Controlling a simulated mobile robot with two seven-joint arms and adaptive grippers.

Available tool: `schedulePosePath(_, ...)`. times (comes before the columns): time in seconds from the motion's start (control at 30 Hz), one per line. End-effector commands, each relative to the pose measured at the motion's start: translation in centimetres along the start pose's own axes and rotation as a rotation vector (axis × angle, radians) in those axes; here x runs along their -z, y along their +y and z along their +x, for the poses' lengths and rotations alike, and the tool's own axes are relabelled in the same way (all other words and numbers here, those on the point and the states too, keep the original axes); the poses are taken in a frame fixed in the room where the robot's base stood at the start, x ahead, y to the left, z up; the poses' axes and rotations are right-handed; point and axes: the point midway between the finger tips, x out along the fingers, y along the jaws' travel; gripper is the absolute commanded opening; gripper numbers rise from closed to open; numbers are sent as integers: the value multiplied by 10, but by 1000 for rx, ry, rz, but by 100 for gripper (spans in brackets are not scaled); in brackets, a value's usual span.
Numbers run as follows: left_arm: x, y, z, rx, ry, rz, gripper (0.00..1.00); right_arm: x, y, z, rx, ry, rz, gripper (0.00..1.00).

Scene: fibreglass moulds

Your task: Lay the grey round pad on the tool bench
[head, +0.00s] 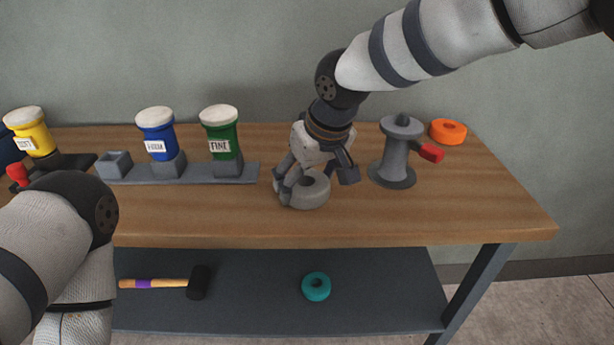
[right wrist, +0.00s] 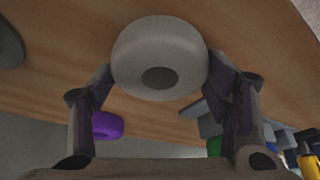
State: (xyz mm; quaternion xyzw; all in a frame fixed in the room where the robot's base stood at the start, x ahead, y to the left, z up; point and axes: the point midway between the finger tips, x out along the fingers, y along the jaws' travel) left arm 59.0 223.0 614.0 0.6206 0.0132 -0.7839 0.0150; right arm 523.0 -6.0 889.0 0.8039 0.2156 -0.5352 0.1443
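The grey round pad (head: 312,194) is a thick ring near the middle of the wooden tool bench (head: 400,222), at or just above its top. In the right wrist view the pad (right wrist: 140,55) lies between my two fingertips, its dark hole facing the camera. My right gripper (head: 318,186) reaches down from above with its fingers spread around the pad. In the head view one finger overlaps the pad's left side, and a small gap shows at its right. My left arm is at the lower left; its gripper is not in view.
A grey rack (head: 200,174) with blue (head: 157,130) and green (head: 222,138) bottles stands left of the pad. A grey spool stand (head: 396,160) and an orange ring (head: 448,131) are to the right. A purple ring (right wrist: 107,125) shows in the wrist view. The bench front is clear.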

Motion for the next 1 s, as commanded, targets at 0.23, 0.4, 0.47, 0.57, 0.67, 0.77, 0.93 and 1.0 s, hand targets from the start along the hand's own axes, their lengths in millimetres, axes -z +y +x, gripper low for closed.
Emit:
schedulePosePath(0.23, 0, 0, 0, 0, 0, 0, 61, 0, 0, 0, 1, 0, 0, 87)
schedulePosePath(0.4, 0, 0, 1, 0, -2, 0, 61, 2, 0, -4, 1, 2, 1, 87)
schedulePosePath(0.47, 2, 0, -3, 0, 8, 0, 61, 3, 0, -16, -1, 5, 1, 87)
schedulePosePath(0.57, 6, 0, -10, -1, 29, 0, 61, 4, 0, -44, -4, 10, -1, 87)
schedulePosePath(0.67, 10, 0, -16, -2, 49, 0, 61, 4, 0, -75, -4, 12, 0, 87)
schedulePosePath(0.77, 13, 1, -20, -2, 62, 1, 61, 4, 0, -98, -3, 10, 0, 87)
schedulePosePath(0.93, 15, 1, -23, -3, 72, 1, 61, 2, 0, -120, 0, 2, 0, 87)
schedulePosePath(1.0, 15, 1, -23, -3, 73, 1, 61, 2, 0, -123, 0, 0, 0, 87)
